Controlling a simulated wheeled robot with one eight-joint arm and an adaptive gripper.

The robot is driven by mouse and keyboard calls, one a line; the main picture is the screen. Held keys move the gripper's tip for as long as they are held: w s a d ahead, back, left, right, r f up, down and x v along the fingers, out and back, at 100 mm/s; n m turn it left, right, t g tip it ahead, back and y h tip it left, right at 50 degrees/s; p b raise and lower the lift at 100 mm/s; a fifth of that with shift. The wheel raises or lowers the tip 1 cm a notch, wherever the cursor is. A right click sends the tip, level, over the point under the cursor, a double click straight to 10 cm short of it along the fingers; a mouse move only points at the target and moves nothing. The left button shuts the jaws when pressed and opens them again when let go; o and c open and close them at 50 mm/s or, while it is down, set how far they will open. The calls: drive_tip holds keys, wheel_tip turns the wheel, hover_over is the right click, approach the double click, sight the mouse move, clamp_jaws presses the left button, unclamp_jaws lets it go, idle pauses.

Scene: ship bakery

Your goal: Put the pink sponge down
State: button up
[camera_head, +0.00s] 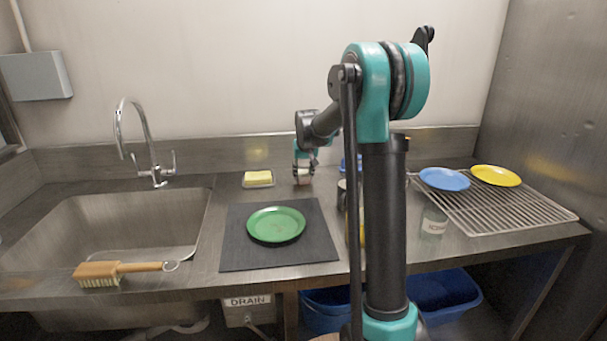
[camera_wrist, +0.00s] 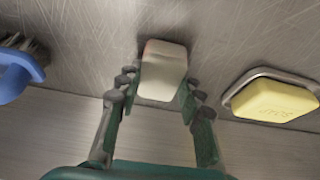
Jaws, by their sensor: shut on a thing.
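The pink sponge (camera_wrist: 163,70) shows in the wrist view as a pale block with a faint pinkish tint. My gripper (camera_wrist: 159,86) is shut on it, with one finger at each side. The held sponge (camera_head: 303,179) shows small below the fingers there. I cannot tell whether its underside touches the counter.
A blue brush (camera_wrist: 18,77) lies on the other side. A green plate (camera_head: 276,224) rests on a dark mat (camera_head: 240,255). A wire rack (camera_head: 515,212) stands right, the sink (camera_head: 110,225) left.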

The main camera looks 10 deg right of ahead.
drive_tip(key=o, duration=1.1)
drive_tip(key=v, duration=1.2)
drive_tip(key=shift+r, duration=0.1)
